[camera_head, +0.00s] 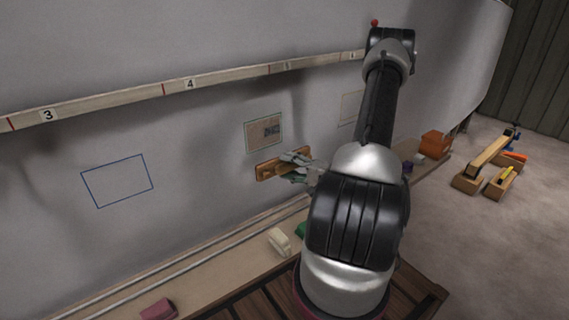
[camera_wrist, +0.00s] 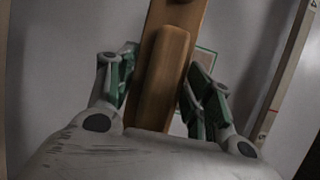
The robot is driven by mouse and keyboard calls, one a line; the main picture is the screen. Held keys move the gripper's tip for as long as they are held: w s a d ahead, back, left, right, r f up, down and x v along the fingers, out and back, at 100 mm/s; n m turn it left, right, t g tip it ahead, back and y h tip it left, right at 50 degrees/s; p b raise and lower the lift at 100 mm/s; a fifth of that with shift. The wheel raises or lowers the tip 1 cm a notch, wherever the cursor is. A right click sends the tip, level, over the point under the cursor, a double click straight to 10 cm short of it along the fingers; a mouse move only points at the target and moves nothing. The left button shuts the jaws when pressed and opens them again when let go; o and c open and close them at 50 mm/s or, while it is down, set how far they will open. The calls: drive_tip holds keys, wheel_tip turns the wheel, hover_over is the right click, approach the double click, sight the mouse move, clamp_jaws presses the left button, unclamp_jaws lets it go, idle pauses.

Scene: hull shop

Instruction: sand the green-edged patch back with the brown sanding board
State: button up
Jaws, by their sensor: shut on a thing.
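The brown sanding board (camera_head: 268,170) is in my gripper (camera_head: 301,165), which is shut on its handle. In the wrist view the board (camera_wrist: 173,12) runs up between the two green-sided fingers of my gripper (camera_wrist: 160,88). The green-edged patch (camera_head: 256,143) is on the grey hull wall, just above the board in the head view. It is tan inside with a darker grey area at its right. Part of its green edge (camera_wrist: 206,60) shows behind the right finger in the wrist view. I cannot tell whether the board touches the wall.
A blue-edged outline (camera_head: 117,181) is on the hull at left, and a pale yellowish one (camera_head: 350,107) at right. A numbered batten (camera_head: 225,77) crosses above. Below, a plank shelf (camera_head: 215,278) holds a cream block (camera_head: 279,241) and a dark pink block (camera_head: 158,309).

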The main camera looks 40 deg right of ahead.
drive_tip(key=shift+s, duration=0.15)
drive_tip(key=shift+s, duration=1.9)
drive_tip(key=shift+d, duration=0.1)
drive_tip(key=shift+d, duration=0.1)
